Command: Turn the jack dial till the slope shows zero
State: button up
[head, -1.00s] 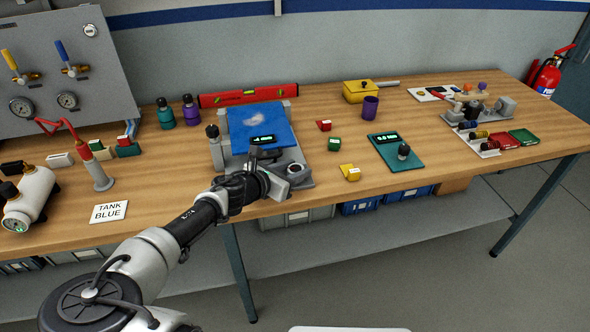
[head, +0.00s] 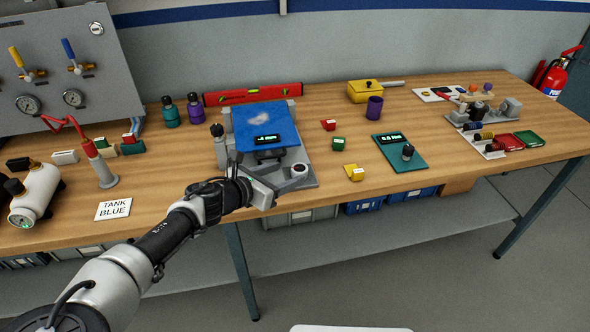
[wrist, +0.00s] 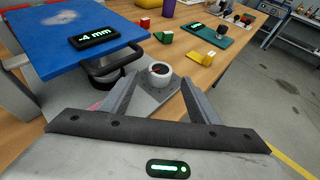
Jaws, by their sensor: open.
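The jack stand has a tilting blue plate (head: 266,122) over a grey base. The small black display at its front edge (wrist: 94,37) reads "-4 mm" in the wrist view. The jack dial (wrist: 159,74) is a pale round knob with a dark top and a red mark. It also shows at the base's front right corner in the head view (head: 299,169). My gripper (head: 277,187) is open and empty, just in front of and left of the dial. In the wrist view, its two fingers point toward the dial, which appears between their tips.
Red (head: 328,125), green (head: 338,144) and yellow (head: 354,172) blocks lie right of the stand. Beyond them is a teal board (head: 400,158) with another display and knob. A red level (head: 253,94) lies behind. A "TANK BLUE" card (head: 113,209) lies left on bare wood.

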jog(key=v, duration=1)
